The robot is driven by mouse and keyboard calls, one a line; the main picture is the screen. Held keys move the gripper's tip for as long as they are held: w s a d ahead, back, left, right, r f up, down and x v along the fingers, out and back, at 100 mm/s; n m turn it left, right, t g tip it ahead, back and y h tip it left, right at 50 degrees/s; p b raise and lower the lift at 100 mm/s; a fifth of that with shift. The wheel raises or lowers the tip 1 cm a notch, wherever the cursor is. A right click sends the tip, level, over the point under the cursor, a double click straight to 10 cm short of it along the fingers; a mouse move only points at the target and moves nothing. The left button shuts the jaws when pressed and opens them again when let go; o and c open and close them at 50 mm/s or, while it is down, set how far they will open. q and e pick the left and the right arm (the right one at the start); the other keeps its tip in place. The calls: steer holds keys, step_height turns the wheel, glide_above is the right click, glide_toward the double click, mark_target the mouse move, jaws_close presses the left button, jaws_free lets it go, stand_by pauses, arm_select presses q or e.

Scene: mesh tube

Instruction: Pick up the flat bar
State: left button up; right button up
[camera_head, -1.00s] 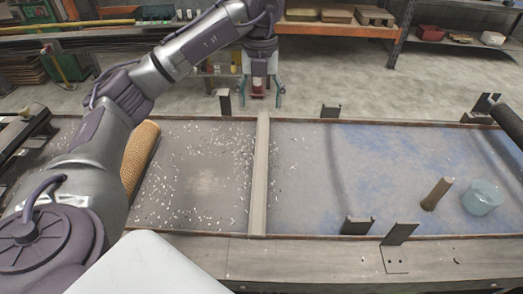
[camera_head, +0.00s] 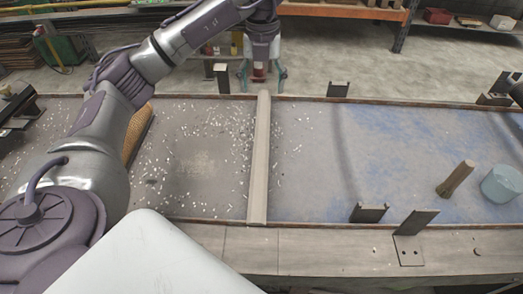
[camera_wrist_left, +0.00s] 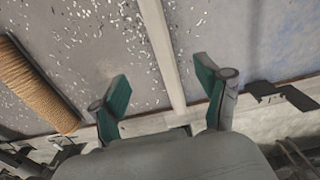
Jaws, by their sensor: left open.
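The flat bar (camera_head: 259,165) is a long, pale grey-brown strip lying across the table from its far edge to its near edge. My left gripper (camera_head: 262,80) is open and empty at the far edge, in line with the bar's far end. In the left wrist view, the bar (camera_wrist_left: 162,45) runs between the two green-padded fingers of the left gripper (camera_wrist_left: 163,88), with a gap on each side. I cannot tell the gripper's exact height over the bar. My right gripper is not in view.
A tan mesh tube (camera_head: 138,133) lies left of the bar, partly behind my left arm; it also shows in the wrist view (camera_wrist_left: 35,85). Small white scraps litter the table near the bar. Upright metal brackets (camera_head: 369,213) line the edges.

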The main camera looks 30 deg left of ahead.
arm_select(q)
step_height(320, 180, down, 4)
steer(key=b, duration=0.3)
glide_above(262, 141)
step_height(262, 141, down, 8)
steer(key=shift+s+f+p, duration=0.1)
steer(key=shift+f+p, duration=0.45)
steer(key=shift+f, duration=2.15)
jaws_close()
steer(key=shift+r, duration=0.1)
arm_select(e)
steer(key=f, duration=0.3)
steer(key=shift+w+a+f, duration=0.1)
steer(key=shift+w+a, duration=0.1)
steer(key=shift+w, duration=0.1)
